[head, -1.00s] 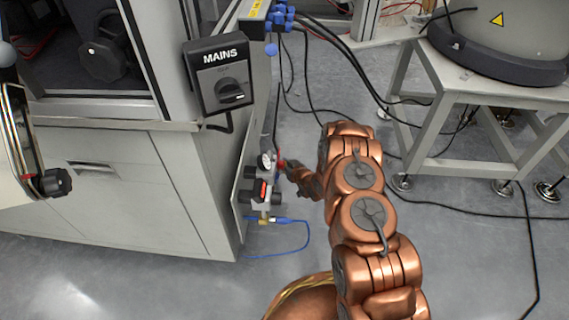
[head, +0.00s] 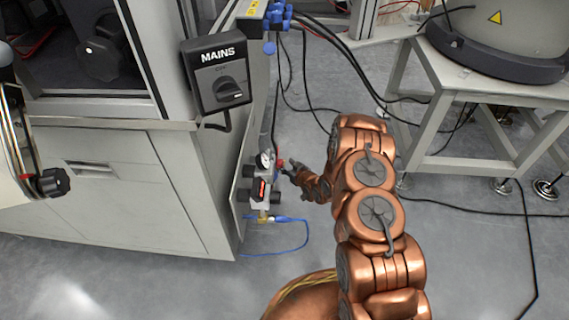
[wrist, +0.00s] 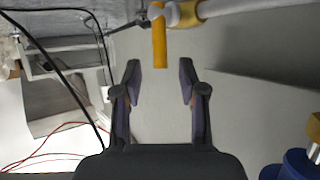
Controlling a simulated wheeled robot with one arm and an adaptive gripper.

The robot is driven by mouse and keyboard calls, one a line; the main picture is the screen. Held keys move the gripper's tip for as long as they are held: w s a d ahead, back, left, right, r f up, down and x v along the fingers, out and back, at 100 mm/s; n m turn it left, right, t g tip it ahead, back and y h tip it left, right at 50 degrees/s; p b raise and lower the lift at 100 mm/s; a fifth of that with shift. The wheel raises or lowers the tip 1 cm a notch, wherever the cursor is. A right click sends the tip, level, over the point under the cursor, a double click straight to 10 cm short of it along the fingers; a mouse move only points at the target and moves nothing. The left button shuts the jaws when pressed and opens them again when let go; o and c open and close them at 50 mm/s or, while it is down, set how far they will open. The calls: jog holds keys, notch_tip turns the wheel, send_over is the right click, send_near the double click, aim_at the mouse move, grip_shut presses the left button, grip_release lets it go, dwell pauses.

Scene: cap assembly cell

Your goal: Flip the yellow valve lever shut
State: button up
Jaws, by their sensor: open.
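The yellow valve lever (wrist: 159,42) shows at the top middle of the wrist view. It points down in the picture from a pale valve body (wrist: 182,13) on a light pipe. My gripper (wrist: 160,76) is open and empty, its two dark fingers spread. The lever's free end lies in line with the gap, just above the fingertips in the picture; I see no contact. In the head view my gripper (head: 286,168) is beside the fittings on the cabinet's side, right of a round gauge (head: 264,160). I cannot make out the yellow lever there.
A grey cabinet (head: 95,185) with a MAINS switch box (head: 217,75) stands at left. A blue hose (head: 305,235) loops below the fittings. A grey stand (head: 445,115) is at right, with black cables on the floor. A blue part (wrist: 292,166) is at the wrist view's lower right.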

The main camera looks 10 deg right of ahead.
jog(key=v, duration=0.8)
dwell(0.5)
